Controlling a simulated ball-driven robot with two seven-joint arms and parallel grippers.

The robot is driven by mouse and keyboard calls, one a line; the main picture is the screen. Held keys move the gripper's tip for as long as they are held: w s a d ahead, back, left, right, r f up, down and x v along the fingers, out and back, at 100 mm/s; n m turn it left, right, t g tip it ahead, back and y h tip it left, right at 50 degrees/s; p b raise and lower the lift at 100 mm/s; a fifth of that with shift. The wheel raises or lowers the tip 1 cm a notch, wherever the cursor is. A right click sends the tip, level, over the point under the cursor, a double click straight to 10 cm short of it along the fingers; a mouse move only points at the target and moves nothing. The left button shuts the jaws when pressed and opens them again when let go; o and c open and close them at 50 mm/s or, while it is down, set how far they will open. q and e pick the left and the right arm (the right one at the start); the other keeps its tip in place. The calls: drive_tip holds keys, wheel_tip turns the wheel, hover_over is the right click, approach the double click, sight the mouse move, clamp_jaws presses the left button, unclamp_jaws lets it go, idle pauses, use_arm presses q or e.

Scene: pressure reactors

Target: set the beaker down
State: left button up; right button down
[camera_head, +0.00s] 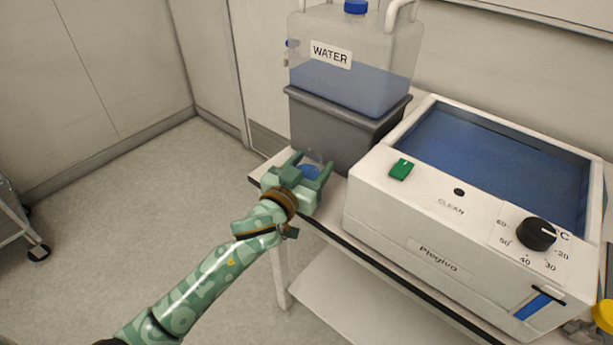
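The beaker (311,172) is a small clear vessel with blue in it, partly hidden by my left gripper. My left gripper (309,166) is green and has one finger on each side of the beaker; the fingers look closed against it. The beaker is at the left end of the white bench (337,186), just in front of the grey box (336,131). Its base is hidden behind the gripper, so I cannot tell whether it touches the bench top. My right gripper is not in view.
A clear tank labelled WATER (367,86) stands on the grey box. A white bath (417,225) with a blue inside, a green switch (401,169) and a black dial (536,234) fills the bench to the right. A cart (14,222) stands far left. Open floor lies left.

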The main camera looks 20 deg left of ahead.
use_arm(q)
drive_tip(key=shift+c, duration=0.7)
